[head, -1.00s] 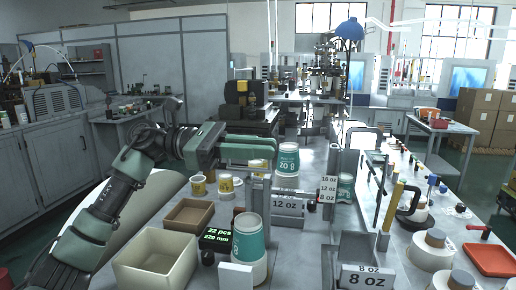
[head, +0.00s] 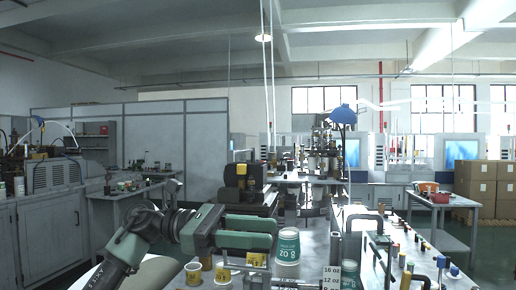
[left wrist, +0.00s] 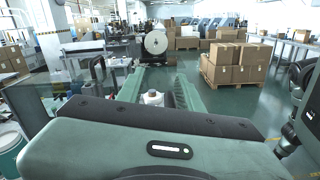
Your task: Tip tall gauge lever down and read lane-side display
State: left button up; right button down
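My left gripper (head: 272,232) reaches in from the left of the head view over the bench, its green fingers lying one above the other with a narrow gap. In the left wrist view the two green fingers (left wrist: 160,92) stand apart, with a white-topped item seen between them. Upright grey parts (head: 338,245) stand just right of the gripper; I cannot tell which one is the gauge lever. The lane-side display is not visible in the head view now. My right gripper is not in view.
A teal 8 oz cup (head: 287,247) stands just beyond the gripper, with yellow-labelled cups (head: 222,272) to its left. A size sign (head: 331,277), a black-handled part (head: 366,222) and several small bench items crowd the right. Cartons (head: 482,190) stand far right.

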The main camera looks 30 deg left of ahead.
pick_arm(q)
notch_tip(320, 180, up, 18)
jog(key=p, duration=0.2)
jog(key=shift+r, duration=0.15)
grip_shut()
